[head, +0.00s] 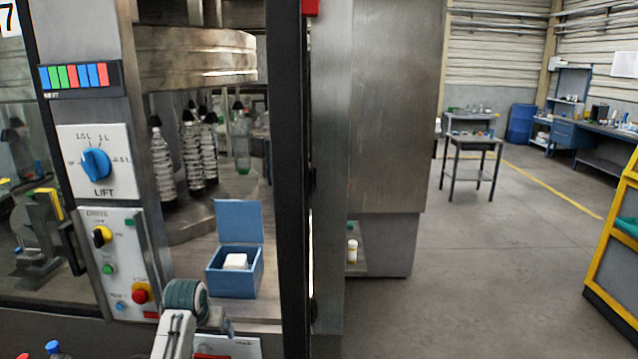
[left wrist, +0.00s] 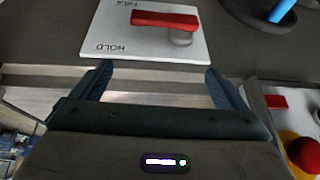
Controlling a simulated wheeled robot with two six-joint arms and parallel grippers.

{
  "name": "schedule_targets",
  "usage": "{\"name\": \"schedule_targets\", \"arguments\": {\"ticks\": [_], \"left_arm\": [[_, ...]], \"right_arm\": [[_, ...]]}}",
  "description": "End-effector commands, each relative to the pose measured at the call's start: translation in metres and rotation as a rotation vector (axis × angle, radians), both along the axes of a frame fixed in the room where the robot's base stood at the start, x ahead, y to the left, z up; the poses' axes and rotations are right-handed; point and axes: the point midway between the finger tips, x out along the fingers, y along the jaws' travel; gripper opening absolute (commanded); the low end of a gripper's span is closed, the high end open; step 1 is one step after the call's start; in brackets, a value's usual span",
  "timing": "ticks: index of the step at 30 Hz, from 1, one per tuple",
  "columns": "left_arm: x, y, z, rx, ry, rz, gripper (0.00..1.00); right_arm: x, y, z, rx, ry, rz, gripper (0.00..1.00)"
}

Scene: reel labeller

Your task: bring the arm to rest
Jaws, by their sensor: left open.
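My left arm comes up from the bottom of the head view, and my left gripper (head: 187,297) is at its end, in front of the machine's lower panel. Its fingertips are hard to make out there. In the left wrist view the gripper (left wrist: 158,80) has its two dark fingers wide apart, with nothing between them. Beyond the fingers is a white plate (left wrist: 150,40) marked HOLD, with a red lever (left wrist: 165,19). The gripper is apart from the lever as far as I can tell. My right gripper is in neither view.
The machine's control panel has a blue LIFT knob (head: 96,163), a yellow-black knob (head: 102,236) and a red button (head: 140,292). An open blue box (head: 232,283) holding a white item stands behind the gripper. Open floor (head: 480,270) lies to the right.

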Motion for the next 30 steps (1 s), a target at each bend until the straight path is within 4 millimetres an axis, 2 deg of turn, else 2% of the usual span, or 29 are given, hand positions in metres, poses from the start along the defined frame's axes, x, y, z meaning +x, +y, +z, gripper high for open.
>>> {"name": "schedule_targets", "arguments": {"ticks": [1, 6, 12, 18, 21, 24, 30], "left_arm": [[-0.024, 0.001, -0.021, 0.005, 0.011, 0.001, 0.95], [-0.099, 0.003, -0.069, 0.021, 0.031, -0.001, 0.95], [-0.195, 0.004, -0.103, 0.039, 0.053, -0.01, 0.95], [-0.293, 0.002, -0.115, 0.052, 0.076, -0.024, 0.95], [-0.331, 0.0, -0.112, 0.055, 0.084, -0.031, 0.95], [-0.358, -0.001, -0.108, 0.058, 0.09, -0.036, 0.95], [-0.398, -0.003, -0.099, 0.059, 0.099, -0.045, 0.95]], "right_arm": [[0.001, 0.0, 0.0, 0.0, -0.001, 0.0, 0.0], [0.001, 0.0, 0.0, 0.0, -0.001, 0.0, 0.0], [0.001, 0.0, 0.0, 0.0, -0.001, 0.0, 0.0], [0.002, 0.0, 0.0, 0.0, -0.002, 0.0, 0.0], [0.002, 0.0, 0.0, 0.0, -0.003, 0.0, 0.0], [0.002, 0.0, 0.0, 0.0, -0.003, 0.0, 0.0], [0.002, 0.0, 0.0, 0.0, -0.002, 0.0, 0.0]]}}
